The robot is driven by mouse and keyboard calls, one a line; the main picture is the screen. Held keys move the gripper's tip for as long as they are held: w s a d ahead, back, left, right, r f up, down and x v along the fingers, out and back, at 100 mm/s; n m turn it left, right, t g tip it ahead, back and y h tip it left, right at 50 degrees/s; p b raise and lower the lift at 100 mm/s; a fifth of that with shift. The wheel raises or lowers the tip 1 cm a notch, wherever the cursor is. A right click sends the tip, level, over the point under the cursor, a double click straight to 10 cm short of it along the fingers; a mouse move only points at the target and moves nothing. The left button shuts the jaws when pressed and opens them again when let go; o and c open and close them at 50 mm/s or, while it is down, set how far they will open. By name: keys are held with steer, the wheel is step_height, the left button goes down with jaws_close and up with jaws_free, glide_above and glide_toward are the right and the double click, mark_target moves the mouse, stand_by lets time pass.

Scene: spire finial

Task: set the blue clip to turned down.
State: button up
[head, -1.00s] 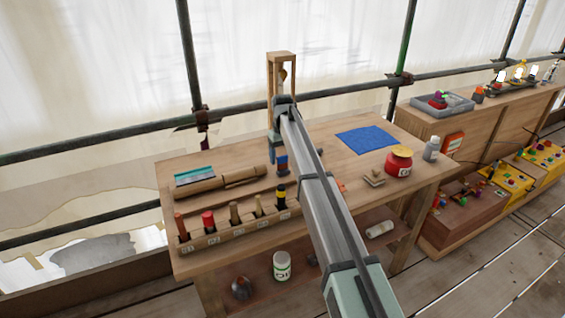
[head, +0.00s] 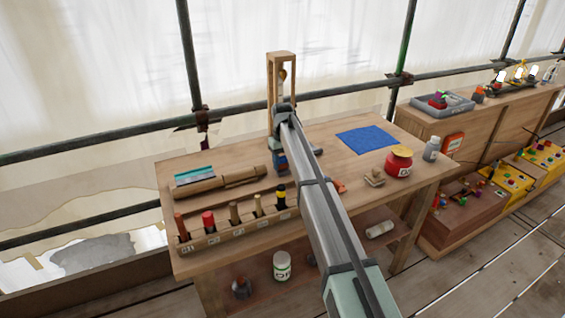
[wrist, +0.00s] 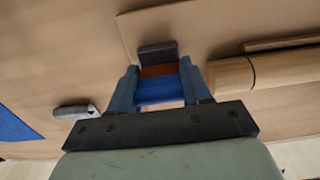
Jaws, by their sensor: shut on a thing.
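My gripper (head: 281,158) is low over the middle of the wooden bench, left of the blue cloth. In the wrist view, the two blue-grey fingers (wrist: 159,84) are shut on a small banded piece, which I take to be the blue clip (wrist: 160,95). Its blue part is between the fingers, with a brown band beyond it and a dark block at the far end. In the head view it is small and partly hidden by my arm. I cannot tell which way it is turned, or whether it touches the bench.
A rack of several handled tools (head: 235,236) stands along the front left. A brown roll (head: 195,188) lies behind it. A wooden frame (head: 281,58) stands behind my gripper. A blue cloth (head: 366,140) and red pot (head: 398,165) are at the right. The bench between frame and cloth is mostly clear.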

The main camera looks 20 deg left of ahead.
steer(key=c, duration=0.4)
steer(key=shift+w+a+g+h, duration=0.3)
steer(key=shift+g, duration=0.1)
steer(key=shift+c, duration=0.2)
steer(key=shift+w+a+g+h, duration=0.1)
steer(key=shift+w+g+h, duration=0.05)
steer(key=shift+g+h, duration=0.3)
steer(key=shift+f+g+h, duration=0.1)
steer(key=shift+g+h, duration=0.15)
steer(key=shift+h, duration=0.1)
steer(key=o, duration=1.1)
steer(key=shift+c, duration=0.2)
